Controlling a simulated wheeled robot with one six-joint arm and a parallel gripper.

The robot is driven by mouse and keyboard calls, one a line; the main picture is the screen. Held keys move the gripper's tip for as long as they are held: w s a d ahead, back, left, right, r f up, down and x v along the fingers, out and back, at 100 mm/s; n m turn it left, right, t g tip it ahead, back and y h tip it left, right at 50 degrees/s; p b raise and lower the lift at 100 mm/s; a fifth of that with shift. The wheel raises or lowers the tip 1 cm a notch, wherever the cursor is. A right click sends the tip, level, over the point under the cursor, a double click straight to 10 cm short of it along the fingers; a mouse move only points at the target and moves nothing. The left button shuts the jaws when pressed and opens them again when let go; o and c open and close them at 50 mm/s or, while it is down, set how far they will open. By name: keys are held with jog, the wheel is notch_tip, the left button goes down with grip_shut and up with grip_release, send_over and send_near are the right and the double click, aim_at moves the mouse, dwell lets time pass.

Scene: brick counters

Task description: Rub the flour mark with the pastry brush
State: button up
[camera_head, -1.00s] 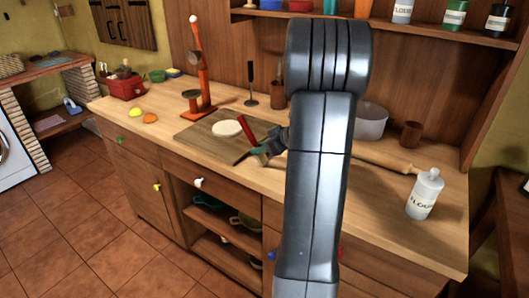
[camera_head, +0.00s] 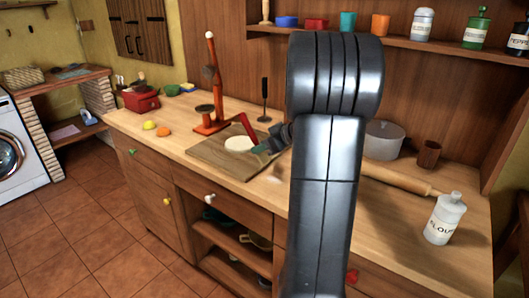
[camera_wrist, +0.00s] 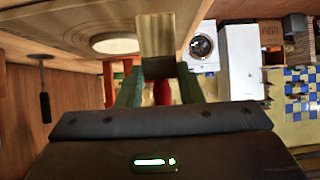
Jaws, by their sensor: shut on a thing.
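The pastry brush (camera_head: 245,126) has a red handle that sticks up and left from my gripper in the head view. My gripper (camera_head: 266,147) has green fingers and is shut on the brush, over the right part of the cutting board. In the wrist view the brush (camera_wrist: 157,36) shows a broad tan end beyond the fingers, with a bit of red between the fingers of my gripper (camera_wrist: 160,88). A faint whitish patch, seemingly the flour mark (camera_head: 273,179), lies on the counter just right of the board's front corner. I cannot tell the brush's exact height.
The cutting board (camera_head: 208,151) carries a round pale dough disc (camera_head: 239,144). A red-orange scale-like stand (camera_head: 209,126) is behind it. The front counter strip is clear.

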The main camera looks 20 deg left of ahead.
jog(key=shift+r+p, duration=0.35)
jog(key=shift+r, duration=1.2)
